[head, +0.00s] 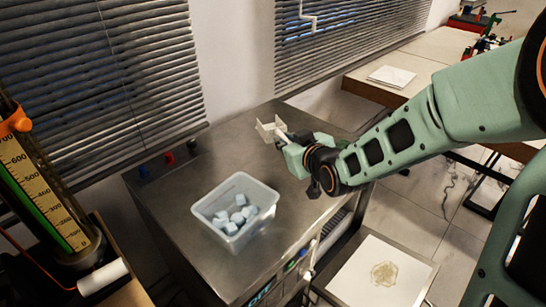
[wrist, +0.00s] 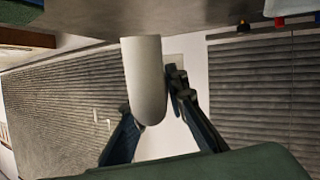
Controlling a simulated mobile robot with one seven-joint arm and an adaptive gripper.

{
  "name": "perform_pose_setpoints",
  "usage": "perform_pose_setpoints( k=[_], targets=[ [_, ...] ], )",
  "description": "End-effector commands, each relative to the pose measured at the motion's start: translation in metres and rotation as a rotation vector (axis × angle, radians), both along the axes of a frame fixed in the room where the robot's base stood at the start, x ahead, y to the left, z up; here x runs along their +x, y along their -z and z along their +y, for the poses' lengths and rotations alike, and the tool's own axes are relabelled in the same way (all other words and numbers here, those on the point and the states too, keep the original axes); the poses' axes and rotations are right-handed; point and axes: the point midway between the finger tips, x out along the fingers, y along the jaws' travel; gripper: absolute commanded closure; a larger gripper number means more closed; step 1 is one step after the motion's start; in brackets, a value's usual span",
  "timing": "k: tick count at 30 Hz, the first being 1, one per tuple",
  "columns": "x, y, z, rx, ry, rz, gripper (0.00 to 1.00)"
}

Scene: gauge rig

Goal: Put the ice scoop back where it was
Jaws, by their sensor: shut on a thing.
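The ice scoop (head: 268,129) is a cream, open box-like piece in the head view, above the far right part of the steel cabinet top. My gripper (head: 287,141) is at its right side, shut on it. In the wrist view, a pale rounded part of the scoop (wrist: 145,75) stands between the dark fingers of my gripper (wrist: 155,112). I cannot tell whether the scoop touches the cabinet top. A clear plastic tub (head: 262,213) with several pale blue ice cubes (head: 235,217) stands on the cabinet, to the left and nearer.
The steel cabinet top (head: 190,185) is bare around the tub. Small red and blue knobs (head: 169,157) sit at its back left edge. Window blinds (head: 110,70) stand behind. A gauge column (head: 40,190) is at the left, and a white board (head: 382,272) lies low at the right.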

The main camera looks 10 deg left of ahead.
Motion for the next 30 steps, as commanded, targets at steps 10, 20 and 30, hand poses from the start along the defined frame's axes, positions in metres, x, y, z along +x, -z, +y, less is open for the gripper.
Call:
perform_pose_setpoints(
  k=[10, 20, 30],
  targets=[
    [0.052, 0.039, 0.033, 0.002, -0.001, 0.004, 1.0],
    [0.078, 0.073, 0.048, 0.0, 0.0, 0.0, 1.0],
    [0.085, 0.102, 0.052, 0.0, 0.0, 0.004, 1.0]
  ],
)
